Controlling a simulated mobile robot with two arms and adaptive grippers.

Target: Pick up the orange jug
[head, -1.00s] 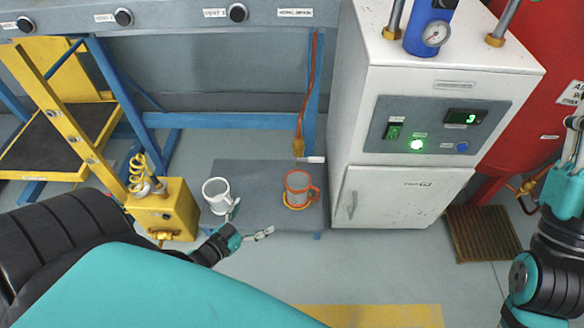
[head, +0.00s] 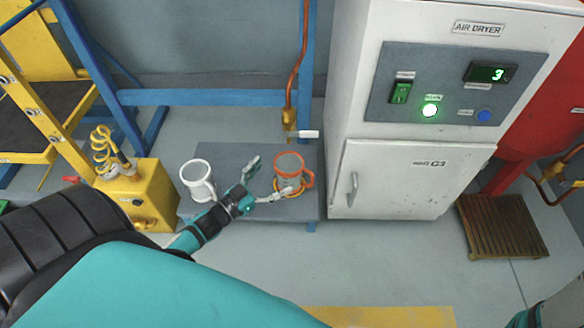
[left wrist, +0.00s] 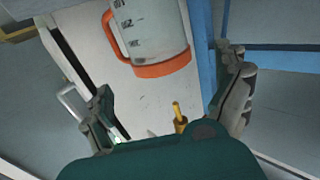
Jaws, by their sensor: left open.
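The orange jug (head: 288,166) has a greyish see-through body with an orange rim and an orange handle on its right. It stands upright on a low grey bench, at a yellow-orange ring. My left gripper (head: 272,180) is open just left of the jug, one finger toward its back left and the other across its front. Whether they touch cannot be told. In the left wrist view the jug (left wrist: 150,32) shows its scale marks and orange band, ahead of the spread fingers of the left gripper (left wrist: 172,98). My right gripper is out of view.
A white jug (head: 198,182) stands on the bench (head: 228,152) to the left, close to my left wrist. A white air dryer cabinet (head: 400,180) stands right of the bench. A yellow box (head: 142,196) stands at left.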

